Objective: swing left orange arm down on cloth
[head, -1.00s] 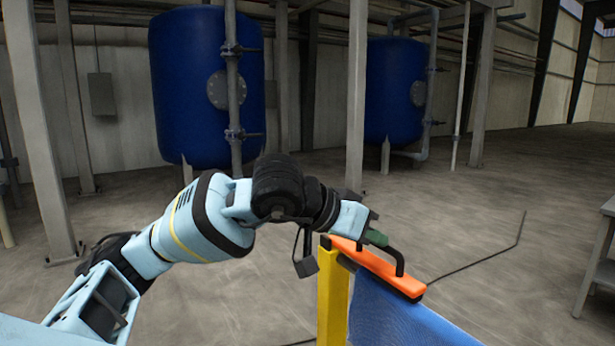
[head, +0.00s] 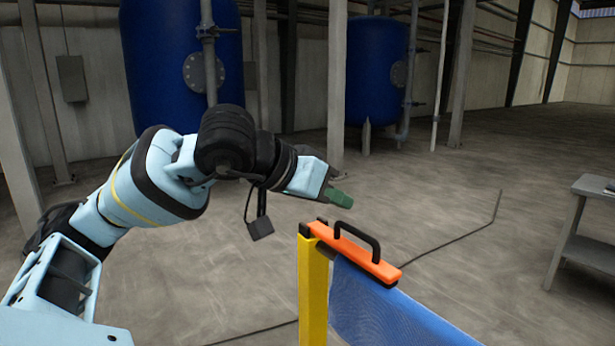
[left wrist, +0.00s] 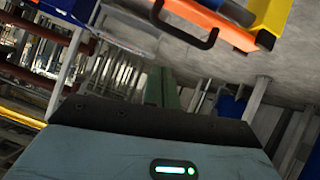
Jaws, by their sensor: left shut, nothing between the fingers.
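The orange arm (head: 357,254), with its black handle (head: 358,237), lies along the top edge of the blue cloth (head: 380,312). My right gripper is not in view.
A grey table (head: 580,235) stands at the right. Two blue tanks (head: 180,60) and grey columns (head: 338,90) stand farther back. A dark cable (head: 450,240) lies on the floor. The floor around the post is otherwise open.

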